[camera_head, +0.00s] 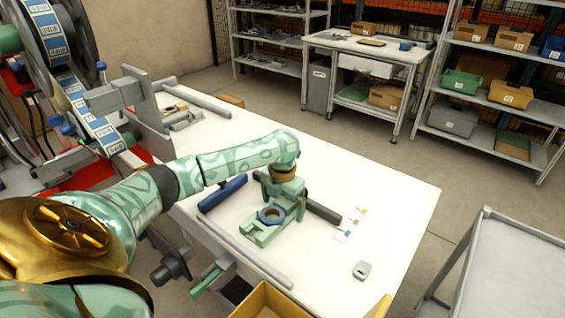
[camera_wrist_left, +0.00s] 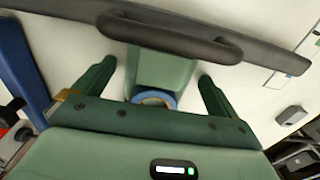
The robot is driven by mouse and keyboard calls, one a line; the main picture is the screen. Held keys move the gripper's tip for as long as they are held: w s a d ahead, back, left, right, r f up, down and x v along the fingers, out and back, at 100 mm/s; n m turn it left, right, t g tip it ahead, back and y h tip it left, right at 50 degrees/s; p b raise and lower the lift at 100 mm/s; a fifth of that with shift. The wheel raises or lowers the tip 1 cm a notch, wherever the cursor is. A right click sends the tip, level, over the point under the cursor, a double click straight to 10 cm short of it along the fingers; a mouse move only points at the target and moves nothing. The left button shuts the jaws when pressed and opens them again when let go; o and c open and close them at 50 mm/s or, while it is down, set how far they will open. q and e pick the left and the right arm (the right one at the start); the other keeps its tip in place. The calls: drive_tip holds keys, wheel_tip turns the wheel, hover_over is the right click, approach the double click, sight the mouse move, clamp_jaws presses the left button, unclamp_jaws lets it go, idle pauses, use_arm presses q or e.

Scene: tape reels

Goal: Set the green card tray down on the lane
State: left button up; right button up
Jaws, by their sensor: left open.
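The green card tray (camera_head: 256,233) sits on the white worktop, beside the dark grey rail. It also shows in the left wrist view (camera_wrist_left: 160,72), with white tabletop visible on either side. A blue ring with an orange-brown centre (camera_head: 271,214) shows at the tray. My left gripper (camera_head: 283,195) is over the tray's far part. In the wrist view its two dark green fingers (camera_wrist_left: 156,74) are spread on either side of the tray, with gaps. The gripper hides part of the tray. A dark loop handle (camera_wrist_left: 170,38) crosses beyond the tray. My right gripper is out of view.
A blue bar (camera_head: 222,193) lies left of the tray, and the dark grey rail (camera_head: 325,212) runs to its right. A coloured card strip (camera_head: 351,224) and a small grey device (camera_head: 361,270) lie farther right. The right part of the worktop (camera_head: 400,195) is clear.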

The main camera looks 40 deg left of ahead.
use_arm(q)
wheel_tip(320, 180, up, 12)
drive_tip(key=p, duration=0.5)
drive_tip(key=shift+r, duration=0.15)
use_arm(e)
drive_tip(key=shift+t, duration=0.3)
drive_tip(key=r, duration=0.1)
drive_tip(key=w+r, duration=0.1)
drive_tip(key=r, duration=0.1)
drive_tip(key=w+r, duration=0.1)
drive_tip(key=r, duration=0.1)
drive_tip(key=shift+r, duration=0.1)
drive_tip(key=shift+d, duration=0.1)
